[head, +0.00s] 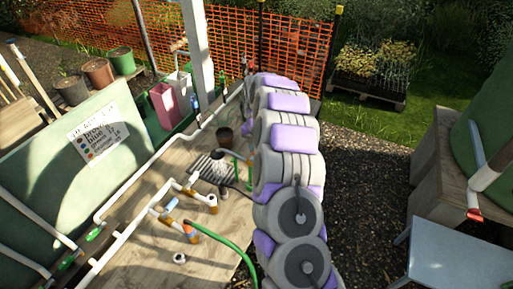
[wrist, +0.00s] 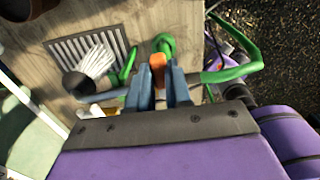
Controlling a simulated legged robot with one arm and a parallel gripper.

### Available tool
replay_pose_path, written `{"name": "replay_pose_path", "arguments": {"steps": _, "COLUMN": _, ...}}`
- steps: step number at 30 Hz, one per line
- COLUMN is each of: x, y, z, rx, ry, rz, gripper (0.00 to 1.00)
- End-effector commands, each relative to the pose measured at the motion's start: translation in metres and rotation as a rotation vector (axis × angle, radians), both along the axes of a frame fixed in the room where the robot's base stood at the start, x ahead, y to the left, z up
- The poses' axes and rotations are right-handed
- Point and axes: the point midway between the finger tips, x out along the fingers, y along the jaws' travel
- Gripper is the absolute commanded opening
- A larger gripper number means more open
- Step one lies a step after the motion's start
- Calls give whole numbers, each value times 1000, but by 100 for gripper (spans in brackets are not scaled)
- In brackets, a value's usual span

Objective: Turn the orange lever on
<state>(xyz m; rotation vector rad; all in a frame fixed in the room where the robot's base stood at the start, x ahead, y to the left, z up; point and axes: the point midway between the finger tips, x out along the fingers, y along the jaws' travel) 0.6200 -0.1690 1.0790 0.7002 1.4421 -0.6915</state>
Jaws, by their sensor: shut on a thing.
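The orange lever (wrist: 157,64) is in the upper middle of the wrist view, with its orange end between my fingers. My gripper (wrist: 160,84) has two blue-grey fingers, one on each side of the lever, and is shut on it. Green tubing (wrist: 233,73) runs beside and behind the fingers. The lever's pivot and the valve under it are hidden by the fingers. In the head view my own arm covers the gripper and the lever; only green piping (head: 241,172) shows beside the arm.
A slatted grate (wrist: 85,45) and a pale brush-like thing (wrist: 96,62) lie left of my gripper. Gravel (head: 365,180) lies right of my arm.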

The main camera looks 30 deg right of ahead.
Motion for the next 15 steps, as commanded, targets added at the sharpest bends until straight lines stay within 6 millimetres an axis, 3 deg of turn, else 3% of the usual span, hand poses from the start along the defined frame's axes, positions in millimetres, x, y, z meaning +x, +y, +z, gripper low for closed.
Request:
{"name": "replay_pose_path", "arguments": {"steps": 10, "x": 0, "y": 0, "z": 0, "rx": 1, "ry": -1, "rz": 1, "gripper": 0}}
{"name": "replay_pose_path", "arguments": {"steps": 11, "x": 0, "y": 0, "z": 0, "rx": 1, "ry": -1, "rz": 1, "gripper": 22}}
{"name": "replay_pose_path", "arguments": {"steps": 15, "x": 0, "y": 0, "z": 0, "rx": 0, "ry": 0, "rz": 0, "gripper": 35}}
